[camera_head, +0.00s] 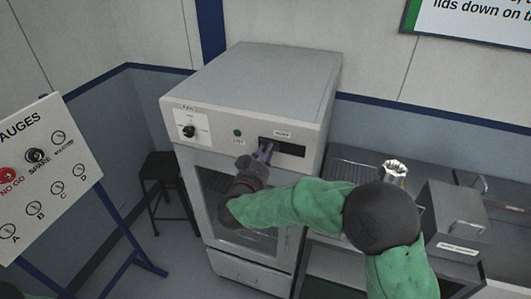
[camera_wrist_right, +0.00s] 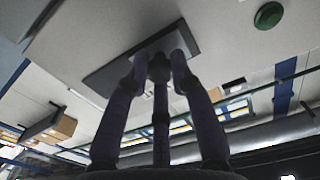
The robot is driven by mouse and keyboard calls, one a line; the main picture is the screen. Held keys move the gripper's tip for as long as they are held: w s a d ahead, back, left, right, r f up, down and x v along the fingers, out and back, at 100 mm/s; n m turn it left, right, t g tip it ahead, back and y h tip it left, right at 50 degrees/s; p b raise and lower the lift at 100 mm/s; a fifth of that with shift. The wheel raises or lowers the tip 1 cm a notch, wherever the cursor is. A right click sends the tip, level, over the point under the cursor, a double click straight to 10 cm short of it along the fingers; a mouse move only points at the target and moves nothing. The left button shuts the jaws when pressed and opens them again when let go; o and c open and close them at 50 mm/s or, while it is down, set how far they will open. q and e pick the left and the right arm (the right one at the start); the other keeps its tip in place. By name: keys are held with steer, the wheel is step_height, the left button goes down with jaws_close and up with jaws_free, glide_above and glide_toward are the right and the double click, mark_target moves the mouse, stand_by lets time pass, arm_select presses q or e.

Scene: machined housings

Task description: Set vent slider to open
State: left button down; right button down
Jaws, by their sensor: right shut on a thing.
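The vent slider's dark slot (camera_head: 288,149) is in the upper front panel of a grey machine, under a small label that is too small to read. My right gripper (camera_head: 265,150) is at the slot's left end in the head view. In the right wrist view, the fingers of my right gripper (camera_wrist_right: 159,62) are closed around a small dark slider knob (camera_wrist_right: 159,68) in front of the dark slot plate (camera_wrist_right: 108,76). The fingers partly hide the knob.
The grey machine (camera_head: 255,85) has a rotary knob (camera_head: 189,131) and a green button (camera_head: 237,133) left of the slot. A gauge board (camera_head: 45,185) stands at left, a black stool (camera_head: 160,170) behind it. A bench with a grey box (camera_head: 455,215) and a metal part (camera_head: 395,170) is at right.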

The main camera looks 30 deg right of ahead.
mark_target(294, 148)
steer(key=s+d, duration=0.1)
steer(key=s, duration=0.1)
steer(key=s+d, duration=0.1)
steer(key=d, duration=0.1)
steer(key=s+d, duration=0.2)
steer(key=shift+s+r, duration=0.3)
steer(key=shift+r, duration=0.05)
steer(key=shift+w, duration=0.1)
steer(key=c, duration=1.4)
jaws_free()
steer(key=shift+c, duration=0.2)
steer(key=o, duration=0.4)
steer(key=shift+s+f, duration=0.1)
steer(key=shift+s, duration=0.15)
steer(key=shift+w+a+f, duration=0.1)
steer(key=shift+a, duration=0.2)
steer(key=v, duration=1.1)
steer(key=shift+s+a, duration=0.1)
steer(key=shift+s, duration=0.2)
